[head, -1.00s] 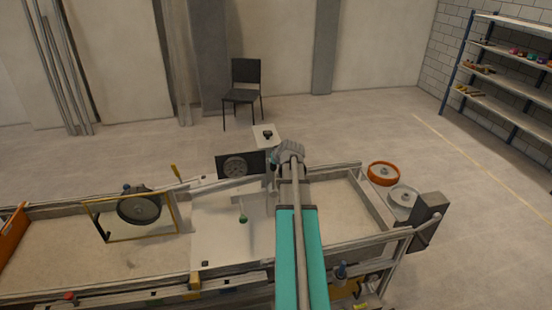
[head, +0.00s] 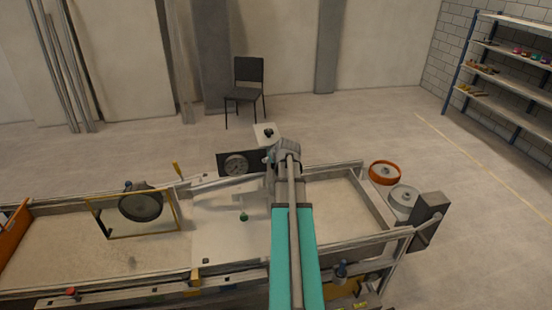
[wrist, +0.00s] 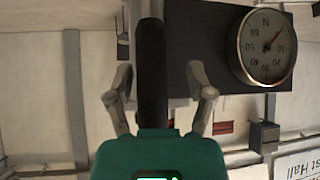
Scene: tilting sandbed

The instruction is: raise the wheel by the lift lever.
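The dark wheel (head: 141,205) stands in a yellow frame on the sandbed at the left in the head view. I cannot tell for sure which part is the lift lever; a yellow-handled lever (head: 177,169) stands right of the wheel and a green knob (head: 244,217) sits on the white plate. My gripper hangs beyond the end of my arm, mostly hidden in the head view. In the wrist view my gripper (wrist: 160,68) is open. A dark upright bar (wrist: 151,85) shows between its fingers, with gaps either side; I cannot tell what it belongs to.
A round dial gauge (wrist: 266,46) on a dark panel is close by, at the right of the wrist view. The sandbed rim (head: 80,290) runs along the front. Orange (head: 384,172) and grey (head: 403,197) wheels lie beyond its right end. A chair (head: 246,85) stands behind.

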